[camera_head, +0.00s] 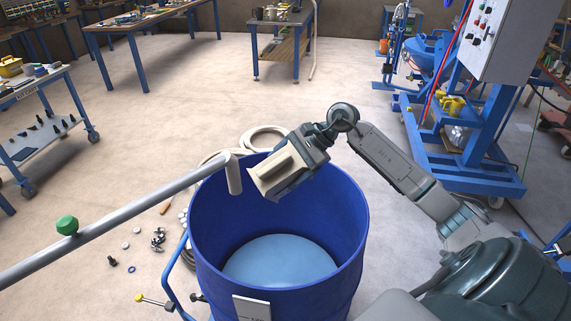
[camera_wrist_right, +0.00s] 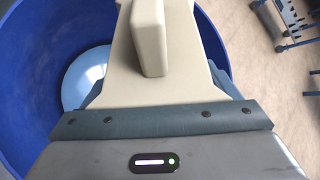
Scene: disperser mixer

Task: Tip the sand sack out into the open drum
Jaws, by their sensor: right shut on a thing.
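The open blue drum (camera_head: 352,225) stands upright in front of me, with a smooth pale blue surface (camera_head: 280,262) low inside it. No falling sand shows. My left gripper is not in view.
A pale hose coil (camera_head: 262,138) and small loose parts (camera_head: 158,238) lie on the floor. A blue machine frame (camera_head: 470,175) stands right.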

